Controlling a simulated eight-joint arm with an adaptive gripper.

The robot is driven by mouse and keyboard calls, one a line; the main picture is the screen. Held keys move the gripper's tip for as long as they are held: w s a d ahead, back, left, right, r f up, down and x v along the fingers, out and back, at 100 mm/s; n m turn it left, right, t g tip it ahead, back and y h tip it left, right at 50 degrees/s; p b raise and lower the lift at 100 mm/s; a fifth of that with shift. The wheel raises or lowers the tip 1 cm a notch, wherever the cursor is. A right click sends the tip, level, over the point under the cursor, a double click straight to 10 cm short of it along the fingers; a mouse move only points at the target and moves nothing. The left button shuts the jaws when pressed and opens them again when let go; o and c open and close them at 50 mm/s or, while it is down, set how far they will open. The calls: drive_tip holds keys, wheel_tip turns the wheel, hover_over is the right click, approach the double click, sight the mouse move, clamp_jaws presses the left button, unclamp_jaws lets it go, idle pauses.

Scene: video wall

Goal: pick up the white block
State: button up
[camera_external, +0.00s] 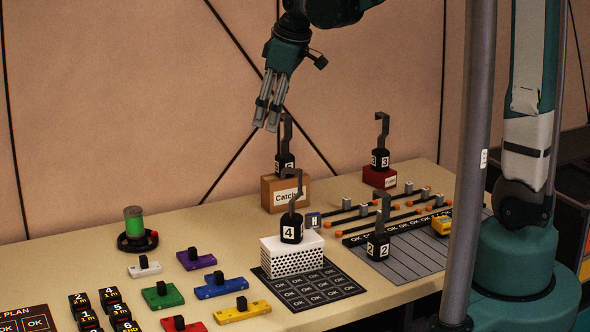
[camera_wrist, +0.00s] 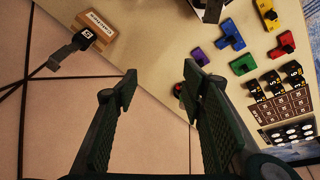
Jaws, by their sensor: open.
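A small white block (camera_external: 144,267) with a black knob lies on the table at the left in the external view, among coloured blocks of the same kind. I cannot make it out in the wrist view, where a finger may hide it. My gripper (camera_external: 267,115) hangs high above the table's back edge, well up and to the right of the white block. Its fingers point down. In the wrist view my gripper (camera_wrist: 160,88) is open, with nothing between the fingers.
A purple block (camera_external: 197,259), green block (camera_external: 162,295) and blue block (camera_external: 219,286) lie near the white one. A green spool (camera_external: 134,224) stands behind it. Hooked weights stand on a cardboard box (camera_external: 285,193), a perforated white box (camera_external: 292,255) and a red box (camera_external: 379,177).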

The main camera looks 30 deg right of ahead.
drive_tip(key=w+a+f+n+g, duration=0.1)
drive_tip(key=w+a+f+n, duration=0.3)
drive_tip(key=a, duration=0.6)
drive_tip(key=n+g+h, duration=0.1)
drive_tip(key=n+g, duration=0.1)
drive_tip(key=n, duration=0.3)
hover_over(143, 256)
drive_tip(key=f, duration=2.2)
drive_tip(key=shift+s+d, duration=0.1)
drive_tip(key=shift+d, duration=0.3)
drive_tip(key=shift+s+a+f, duration=0.15)
drive_tip(key=shift+a+f, duration=0.2)
drive_tip(key=shift+f, duration=0.15)
drive_tip(key=shift+f, duration=0.15)
drive_tip(key=shift+f, duration=1.15)
drive_tip(key=shift+f, duration=0.15)
drive_tip(key=shift+w+f+b, duration=0.2)
drive_tip(key=shift+f+b, duration=0.3)
drive_tip(key=shift+f, duration=1.95)
